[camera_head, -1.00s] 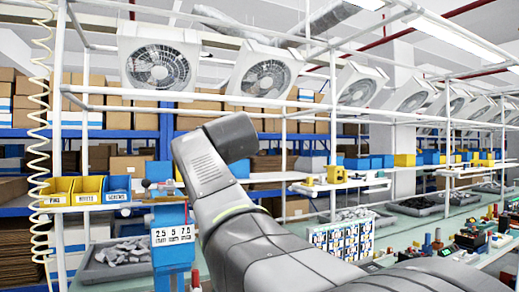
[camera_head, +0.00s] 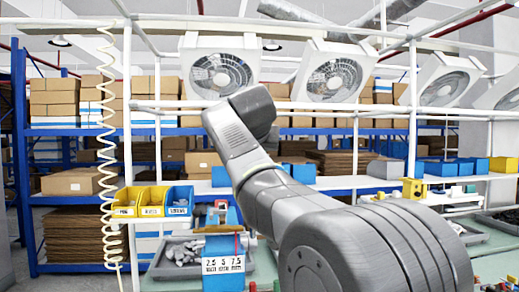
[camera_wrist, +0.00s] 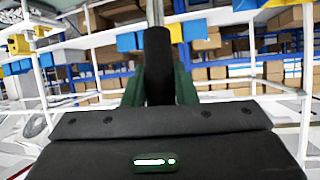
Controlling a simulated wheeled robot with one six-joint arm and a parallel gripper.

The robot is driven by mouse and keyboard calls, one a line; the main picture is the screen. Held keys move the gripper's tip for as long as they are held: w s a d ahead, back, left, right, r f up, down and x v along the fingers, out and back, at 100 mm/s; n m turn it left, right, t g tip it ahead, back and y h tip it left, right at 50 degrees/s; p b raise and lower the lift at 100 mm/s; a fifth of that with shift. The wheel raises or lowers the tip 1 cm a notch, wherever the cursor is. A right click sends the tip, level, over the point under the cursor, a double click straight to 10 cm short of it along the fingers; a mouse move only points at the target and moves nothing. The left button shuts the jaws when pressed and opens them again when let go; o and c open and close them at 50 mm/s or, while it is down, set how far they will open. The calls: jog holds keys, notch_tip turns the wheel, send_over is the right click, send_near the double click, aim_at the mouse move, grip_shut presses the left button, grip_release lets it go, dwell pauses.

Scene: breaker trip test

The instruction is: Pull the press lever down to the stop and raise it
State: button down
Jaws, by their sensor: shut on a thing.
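A blue press body (camera_head: 223,246) with a white number plate stands at lower centre in the head view, partly cut off by the bottom edge. Its lever is not clear there. In the wrist view, a dark cylindrical grip (camera_wrist: 158,62) on a metal rod (camera_wrist: 154,12) stands nearly upright in the picture; it looks like the lever handle. My gripper (camera_wrist: 159,84) has its green fingers closed on either side of this grip. The gripper is not visible in the head view, where my grey arm covers the middle and lower right.
Yellow and blue bins (camera_head: 153,200) sit left of the press. A coiled cream hose (camera_head: 108,150) hangs at left. White frame posts and fans stand behind, and a yellow block (camera_head: 413,188) rests on the shelf at right.

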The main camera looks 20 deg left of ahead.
jog(key=shift+w+a, duration=0.15)
jog(key=shift+w, duration=0.1)
dwell(0.3)
jog(key=c, duration=1.2)
grip_release()
jog(key=shift+o, duration=0.2)
jog(key=b+v, duration=0.2)
jog(key=v, duration=1.1)
jog(key=shift+s+r, duration=0.25)
jog(key=shift+r, duration=0.1)
